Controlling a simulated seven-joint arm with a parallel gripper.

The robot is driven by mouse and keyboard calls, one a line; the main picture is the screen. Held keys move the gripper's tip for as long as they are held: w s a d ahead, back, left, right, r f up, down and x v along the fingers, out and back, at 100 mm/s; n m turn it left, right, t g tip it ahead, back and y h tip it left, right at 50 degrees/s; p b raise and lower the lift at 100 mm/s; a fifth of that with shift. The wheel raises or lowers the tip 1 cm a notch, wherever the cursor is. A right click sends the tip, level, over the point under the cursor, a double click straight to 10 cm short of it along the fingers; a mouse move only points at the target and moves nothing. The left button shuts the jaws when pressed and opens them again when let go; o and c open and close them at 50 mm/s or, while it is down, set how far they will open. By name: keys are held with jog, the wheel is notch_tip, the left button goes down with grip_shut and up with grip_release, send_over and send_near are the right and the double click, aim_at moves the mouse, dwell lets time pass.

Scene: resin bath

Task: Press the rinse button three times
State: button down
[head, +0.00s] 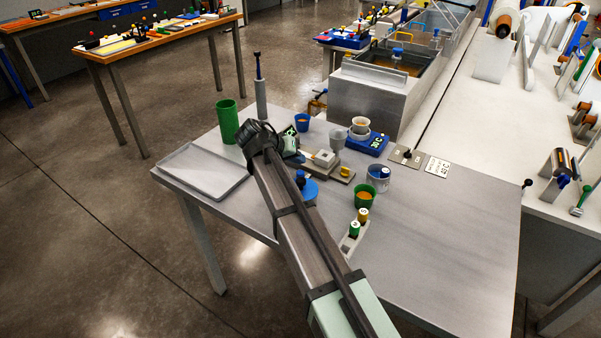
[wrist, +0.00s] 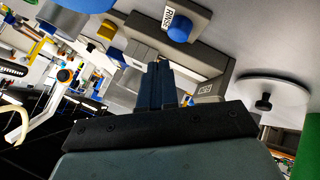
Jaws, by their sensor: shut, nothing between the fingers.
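The rinse button is a blue dome (wrist: 179,29) on a grey box, beside a white label reading RINSE, at the top of the wrist view. I cannot make it out for certain in the head view, where my arm covers part of the bench. My gripper (wrist: 160,68) is shut and empty, with its dark fingers side by side. In the wrist picture its fingertips lie below and a little left of the button, with a visible gap. In the head view my gripper (head: 299,158) is over the left part of the steel table, beside a small device.
A yellow knob (head: 345,172) is on the nearby device and also shows in the wrist view (wrist: 107,30). A green cup (head: 227,121), a grey tray (head: 204,171), a blue scale (head: 374,146) and several small cups crowd the area. The table's front right (head: 445,235) is clear.

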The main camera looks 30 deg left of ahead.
aim_at(297, 173)
jog(key=shift+f, duration=0.8)
jog(key=shift+f, duration=0.1)
dwell(1.5)
jog(key=shift+f, duration=0.3)
jog(key=shift+f, duration=0.5)
dwell(0.9)
jog(key=shift+r, duration=0.95)
jog(key=shift+r, duration=0.15)
jog(key=shift+r, duration=2.3)
